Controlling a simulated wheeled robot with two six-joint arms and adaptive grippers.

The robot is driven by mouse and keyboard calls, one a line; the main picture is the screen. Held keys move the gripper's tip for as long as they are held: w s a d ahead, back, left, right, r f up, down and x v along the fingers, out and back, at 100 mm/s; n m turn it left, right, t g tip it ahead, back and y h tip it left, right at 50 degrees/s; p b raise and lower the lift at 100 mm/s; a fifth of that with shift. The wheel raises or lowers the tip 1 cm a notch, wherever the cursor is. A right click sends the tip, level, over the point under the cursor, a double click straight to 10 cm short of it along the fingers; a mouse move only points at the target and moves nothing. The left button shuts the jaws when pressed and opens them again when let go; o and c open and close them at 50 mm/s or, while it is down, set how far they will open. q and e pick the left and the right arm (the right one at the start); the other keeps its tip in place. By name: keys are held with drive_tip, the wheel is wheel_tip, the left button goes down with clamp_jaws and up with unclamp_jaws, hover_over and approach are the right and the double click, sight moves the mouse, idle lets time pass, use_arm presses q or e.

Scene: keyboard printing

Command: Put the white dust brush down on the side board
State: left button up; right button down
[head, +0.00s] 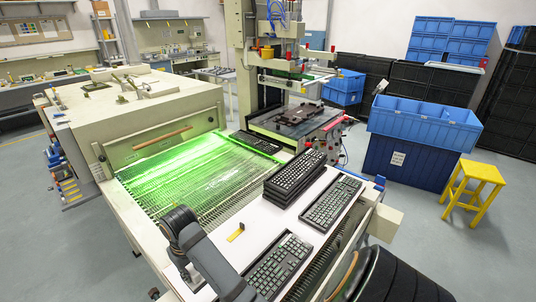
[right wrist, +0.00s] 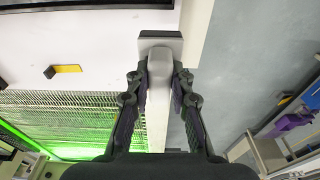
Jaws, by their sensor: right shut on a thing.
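My right gripper (head: 186,271) is low in the head view, by the near left part of the white side board (head: 285,222), partly hidden by my own arm. The right wrist view shows this gripper (right wrist: 161,80) shut on the white dust brush (right wrist: 159,66), fingers on both sides of its handle. The brush's grey and dark head points to the top of that picture. The brush lies across the view of the board's edge, with board (right wrist: 95,25) to the left and floor to the right. I cannot tell whether it touches the board. My left gripper is not in view.
A yellow piece (head: 236,232) lies on the board; it also shows in the wrist view (right wrist: 68,68). Keyboards (head: 331,201) lie on the board, some stacked (head: 295,175). A green-lit mesh conveyor (head: 165,185) adjoins it. A yellow stool (head: 475,185) stands at the right.

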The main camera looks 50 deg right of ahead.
drive_tip(key=shift+s+a+r, duration=0.25)
drive_tip(key=shift+a, duration=0.2)
drive_tip(key=w+d+f+b, duration=0.1)
drive_tip(key=w+d+f, duration=0.1)
drive_tip(key=w+f, duration=0.1)
drive_tip(key=w+d+f+b, duration=0.1)
drive_tip(key=w+d+f, duration=0.2)
drive_tip(key=w+f, duration=0.1)
drive_tip(key=w+d+f+b, duration=0.2)
drive_tip(key=w+d+f, duration=0.1)
drive_tip(key=w, duration=0.2)
drive_tip(key=shift+d+f, duration=0.1)
drive_tip(key=shift+f, duration=0.05)
wheel_tip(320, 180, down, 2)
drive_tip(key=shift+f+p, duration=0.2)
drive_tip(key=shift+p, duration=0.4)
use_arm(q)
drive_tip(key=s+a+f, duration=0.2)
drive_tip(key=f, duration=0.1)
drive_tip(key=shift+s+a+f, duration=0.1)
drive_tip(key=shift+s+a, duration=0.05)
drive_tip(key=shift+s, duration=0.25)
use_arm(e)
drive_tip(key=shift+f, duration=0.25)
drive_tip(key=shift+f, duration=0.1)
drive_tip(key=c, duration=1.2)
unclamp_jaws()
